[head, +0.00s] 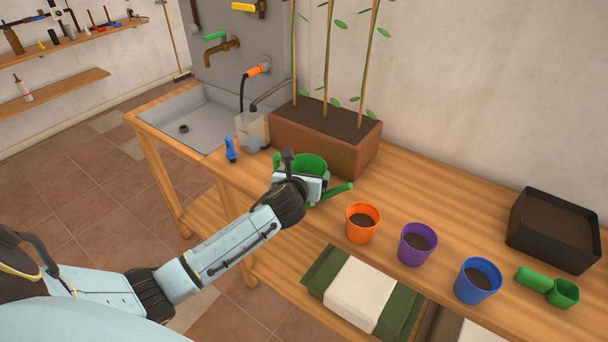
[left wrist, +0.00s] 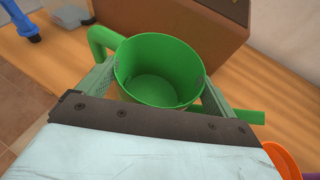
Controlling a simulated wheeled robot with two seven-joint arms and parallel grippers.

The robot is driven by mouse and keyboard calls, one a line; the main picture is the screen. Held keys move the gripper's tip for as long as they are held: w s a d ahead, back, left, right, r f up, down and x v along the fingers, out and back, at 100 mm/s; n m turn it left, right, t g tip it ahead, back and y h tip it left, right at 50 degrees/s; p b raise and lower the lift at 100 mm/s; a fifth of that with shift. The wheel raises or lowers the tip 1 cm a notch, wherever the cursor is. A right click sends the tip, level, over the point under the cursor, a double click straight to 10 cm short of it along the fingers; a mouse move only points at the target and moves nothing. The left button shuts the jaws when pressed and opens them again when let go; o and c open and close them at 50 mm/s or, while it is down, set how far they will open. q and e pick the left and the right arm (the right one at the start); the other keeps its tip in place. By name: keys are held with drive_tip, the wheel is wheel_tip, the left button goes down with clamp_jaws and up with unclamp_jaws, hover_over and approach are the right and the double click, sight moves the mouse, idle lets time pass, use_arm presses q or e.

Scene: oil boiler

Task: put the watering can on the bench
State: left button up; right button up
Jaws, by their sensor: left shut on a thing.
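The green watering can (head: 311,163) is at the wooden bench (head: 425,195), in front of the brown planter box. Its spout points right and its handle is on the left. In the left wrist view the can (left wrist: 160,65) looks empty and sits between the two fingers. My left gripper (head: 303,183) is shut on the can from the front side. The gripper hides the can's lower part in the head view, so I cannot tell whether its base touches the bench top. My right gripper is not in view.
The brown planter (head: 330,135) with tall stakes stands just behind the can. An orange pot (head: 362,232), a purple pot (head: 418,253) and a blue pot (head: 477,290) stand to the right. A blue nozzle (head: 231,150) and a clear container (head: 252,132) stand left, beside the sink (head: 190,112).

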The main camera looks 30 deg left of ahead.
use_arm(q)
drive_tip(key=o, duration=0.7)
drive_tip(key=shift+f, duration=0.1)
